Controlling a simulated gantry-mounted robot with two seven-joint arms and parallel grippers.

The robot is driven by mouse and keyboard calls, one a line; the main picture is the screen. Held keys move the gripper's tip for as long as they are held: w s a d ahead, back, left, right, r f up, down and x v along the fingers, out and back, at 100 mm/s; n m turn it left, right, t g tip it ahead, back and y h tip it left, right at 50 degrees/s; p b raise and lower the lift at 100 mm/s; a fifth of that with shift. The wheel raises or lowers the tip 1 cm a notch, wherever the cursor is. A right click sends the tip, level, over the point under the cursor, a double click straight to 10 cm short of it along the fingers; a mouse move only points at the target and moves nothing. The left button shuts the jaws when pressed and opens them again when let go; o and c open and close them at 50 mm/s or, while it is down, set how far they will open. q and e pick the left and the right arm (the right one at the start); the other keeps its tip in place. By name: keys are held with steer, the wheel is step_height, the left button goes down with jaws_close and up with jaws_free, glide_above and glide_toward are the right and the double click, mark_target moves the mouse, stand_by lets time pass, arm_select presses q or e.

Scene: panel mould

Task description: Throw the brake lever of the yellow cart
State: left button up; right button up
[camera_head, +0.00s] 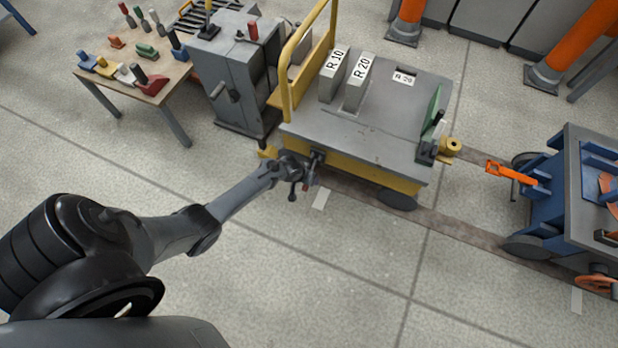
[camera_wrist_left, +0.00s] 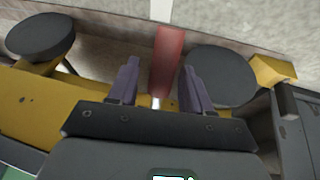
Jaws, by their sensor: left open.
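The yellow cart (camera_head: 410,178) stands on the floor track, with a grey deck and a yellow push handle. In the left wrist view its yellow side (camera_wrist_left: 32,108) and two dark wheels show. The red-gripped brake lever (camera_wrist_left: 167,60) is between and beyond the two fingers of my left gripper (camera_wrist_left: 160,85), with a gap on each side. In the head view that gripper (camera_head: 301,184) is at the cart's near side, and the lever is mostly hidden by it. My left gripper is open. My right gripper is not in view.
Blocks marked R 10 (camera_head: 332,75) and R 20 (camera_head: 357,82) stand on the deck. A grey cabinet (camera_head: 228,85) is close to the cart's left end. A blue cart (camera_head: 548,195) with an orange coupling bar (camera_head: 511,173) stands to the right. The near floor is clear.

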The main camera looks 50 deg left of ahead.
arm_select(q)
steer(key=shift+c, duration=0.4)
jaws_close()
